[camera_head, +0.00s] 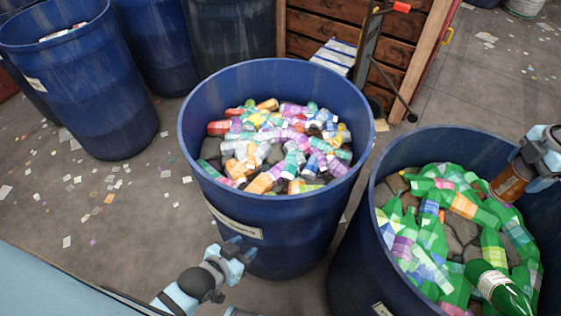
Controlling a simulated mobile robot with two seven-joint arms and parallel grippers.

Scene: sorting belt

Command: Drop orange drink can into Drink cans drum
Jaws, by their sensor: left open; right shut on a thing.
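An orange drink can (510,180) is in my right gripper (527,165) at the right edge of the view. The gripper is shut on it and holds it above the right side of the drum of green bottles. My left gripper (236,258) is open and empty, low in front of the middle blue drum (255,228). That drum holds many colourful small containers that look like cans or bottles. It has a pale label on its front that I cannot read clearly, so I cannot tell for sure which drum is the Drink cans drum.
The right blue drum (352,250) is filled with green bottles and stands close beside the middle drum. More blue drums (85,95) stand at the upper left. A wooden plank wall (345,30) and a hand cart (372,45) are behind. Paper scraps litter the open floor at left.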

